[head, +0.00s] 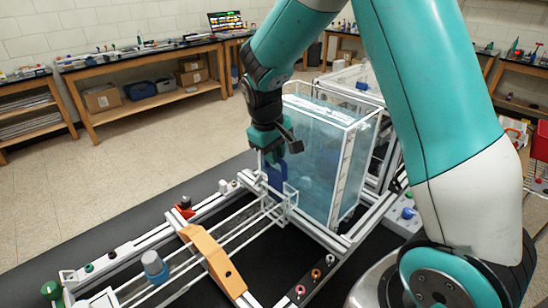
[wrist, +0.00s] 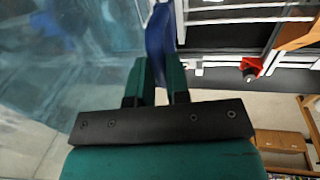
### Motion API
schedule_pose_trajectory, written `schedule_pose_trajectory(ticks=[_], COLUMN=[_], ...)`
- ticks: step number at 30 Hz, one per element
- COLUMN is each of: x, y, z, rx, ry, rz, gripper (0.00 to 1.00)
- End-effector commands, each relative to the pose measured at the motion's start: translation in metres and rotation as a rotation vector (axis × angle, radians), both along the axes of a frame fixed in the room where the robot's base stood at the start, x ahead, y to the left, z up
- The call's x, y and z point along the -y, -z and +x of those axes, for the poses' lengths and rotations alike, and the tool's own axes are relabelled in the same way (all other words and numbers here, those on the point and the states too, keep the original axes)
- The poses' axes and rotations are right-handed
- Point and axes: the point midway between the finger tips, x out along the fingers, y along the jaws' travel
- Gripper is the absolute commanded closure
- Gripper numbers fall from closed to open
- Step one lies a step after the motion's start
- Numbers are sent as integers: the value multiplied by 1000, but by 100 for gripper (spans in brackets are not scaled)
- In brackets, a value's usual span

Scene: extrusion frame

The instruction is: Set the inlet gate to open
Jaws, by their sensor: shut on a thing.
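The inlet gate is a blue plate (head: 275,178) at the near left wall of the clear water tank (head: 318,160), above the white rails. My gripper (head: 270,152) is over it, pointing down. In the wrist view, the two teal fingers of my gripper (wrist: 159,80) are closed on the top of the blue gate (wrist: 160,32). The gate's lower part is partly hidden by the white guide frame (head: 284,203). I cannot tell exactly how far the gate is raised.
An orange arched piece (head: 213,260) spans the white rails. A red part (head: 184,207) sits by the rear rail, also seen in the wrist view (wrist: 251,67). Open floor lies beyond the dark bench.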

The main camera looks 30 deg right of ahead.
Motion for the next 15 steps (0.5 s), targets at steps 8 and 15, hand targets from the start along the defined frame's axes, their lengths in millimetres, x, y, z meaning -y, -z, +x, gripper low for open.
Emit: schedule_pose_trajectory(ticks=[8,15], x=[0,0], y=[-1,-1], z=[1,0], rx=[3,2], ry=[-1,0], rz=[1,0], gripper=[82,58])
